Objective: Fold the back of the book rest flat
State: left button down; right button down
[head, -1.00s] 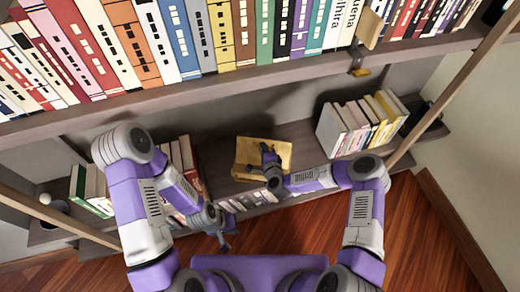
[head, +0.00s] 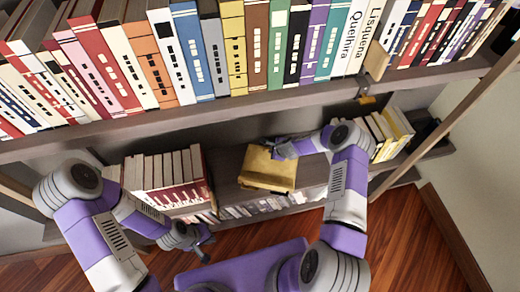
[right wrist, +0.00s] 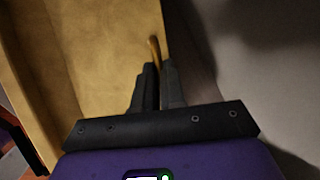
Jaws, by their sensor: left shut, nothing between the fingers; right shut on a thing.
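The book rest (head: 268,167) is a yellow-brown wooden piece on the lower shelf, near the middle of the head view. Its wooden faces fill the left and centre of the right wrist view (right wrist: 100,45). My right gripper (head: 274,147) is at its far edge. In the right wrist view its fingers (right wrist: 153,85) are shut on a thin upright wooden edge of the rest. The exact angle of the back is hard to tell. My left gripper (head: 205,246) is shut and empty, low in front of the shelf and apart from the rest.
Red-and-white books (head: 168,172) stand left of the rest, and more books (head: 388,130) stand to its right, partly behind my right arm. An upper shelf (head: 200,120) full of books runs above. Bare shelf (head: 228,165) shows just left of the rest.

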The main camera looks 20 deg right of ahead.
jog(key=shift+w+d+f+b, duration=0.1)
jog(key=shift+d+f+b, duration=0.1)
jog(key=shift+f, duration=0.2)
jog(key=shift+w+d+f+b, duration=0.1)
jog(key=shift+d+f+b, duration=0.1)
jog(key=shift+f, duration=0.2)
jog(key=shift+w+f+b, duration=0.25)
jog(key=shift+f+b, duration=0.2)
jog(key=shift+f, duration=0.05)
jog(key=c, duration=1.2)
grip_release()
jog(key=p+v, duration=0.2)
jog(key=v, duration=0.5)
jog(key=shift+s+d+r, duration=0.1)
jog(key=shift+s+r, duration=0.05)
jog(key=shift+r, duration=0.15)
jog(key=shift+f, duration=0.1)
